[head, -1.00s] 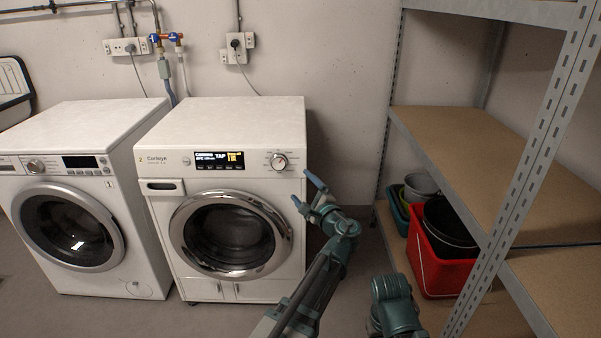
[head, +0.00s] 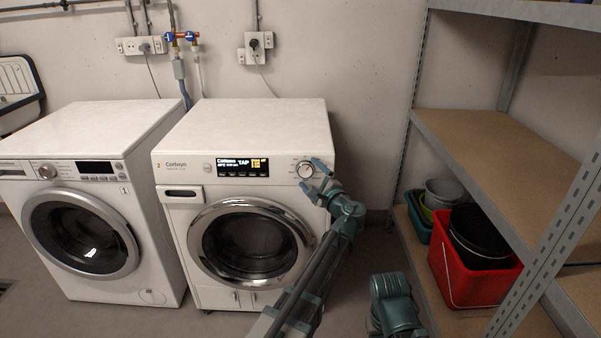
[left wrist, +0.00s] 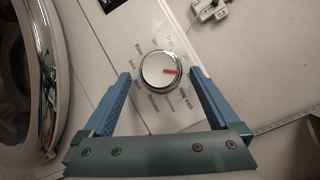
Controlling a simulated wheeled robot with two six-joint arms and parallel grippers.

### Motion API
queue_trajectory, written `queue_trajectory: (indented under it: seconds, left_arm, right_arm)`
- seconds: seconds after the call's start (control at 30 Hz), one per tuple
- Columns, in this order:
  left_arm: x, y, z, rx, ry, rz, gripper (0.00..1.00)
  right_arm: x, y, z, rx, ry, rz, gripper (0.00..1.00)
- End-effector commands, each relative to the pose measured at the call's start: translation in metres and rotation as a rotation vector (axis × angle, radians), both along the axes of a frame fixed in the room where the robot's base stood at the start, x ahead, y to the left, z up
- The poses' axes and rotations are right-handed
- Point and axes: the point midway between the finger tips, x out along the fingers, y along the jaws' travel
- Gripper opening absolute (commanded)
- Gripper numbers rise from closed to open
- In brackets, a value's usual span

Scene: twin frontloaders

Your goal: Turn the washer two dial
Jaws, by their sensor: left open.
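Washer two (head: 262,125) is the white front-loader on the right, with a small "2" at its panel's left and a lit display (head: 242,167). Its round silver dial (head: 305,169) sits at the panel's right end. In the left wrist view the dial (left wrist: 161,71) shows a red mark pointing right, with printed words around it. My left gripper (head: 315,178) is open in front of the dial. In the left wrist view its blue fingers (left wrist: 161,85) stand on either side of the dial, with a gap on both sides. My right gripper is not visible.
Washer one (head: 85,145) stands close on the left. A metal shelf (head: 490,145) is at the right, with a red bucket (head: 455,275) and other containers on its lower board. A narrow strip of floor lies between washer two and the shelf.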

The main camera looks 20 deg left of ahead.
Motion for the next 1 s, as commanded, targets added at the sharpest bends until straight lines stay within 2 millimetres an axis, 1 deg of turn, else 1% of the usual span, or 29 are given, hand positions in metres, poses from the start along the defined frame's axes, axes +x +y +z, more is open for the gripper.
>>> queue_trajectory:
  seconds: [0.07,0.3,0.37,0.4,0.57,0.7,0.8,1.0]
  left_arm:
    - [0.0031,-0.0004,0.0,0.0,0.0,-0.001,0.95]
    - [0.0029,-0.0001,0.0,0.0,0.0,-0.001,0.95]
    - [0.0028,-0.0002,0.0,0.0,0.0,-0.001,0.86]
    - [0.0028,-0.0002,0.0,0.0,0.0,-0.001,0.79]
    - [0.0028,-0.0002,-0.0001,0.0,0.0,0.0,0.5]
    - [0.0027,-0.0001,-0.0001,0.0,0.0,0.0,0.25]
    - [0.0026,-0.0001,-0.0002,-0.001,0.001,0.0,0.1]
    - [0.0028,-0.0002,0.0017,-0.022,-0.006,0.005,0.09]
  right_arm:
    - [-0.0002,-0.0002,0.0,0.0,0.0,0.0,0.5]
    - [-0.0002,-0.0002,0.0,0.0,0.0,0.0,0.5]
    - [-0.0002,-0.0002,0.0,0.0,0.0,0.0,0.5]
    - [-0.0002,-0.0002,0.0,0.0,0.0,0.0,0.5]
    - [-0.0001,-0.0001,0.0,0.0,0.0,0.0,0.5]
    - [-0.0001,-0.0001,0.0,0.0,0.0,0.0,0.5]
    - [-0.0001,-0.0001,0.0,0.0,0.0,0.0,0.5]
    - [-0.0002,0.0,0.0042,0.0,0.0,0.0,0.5]
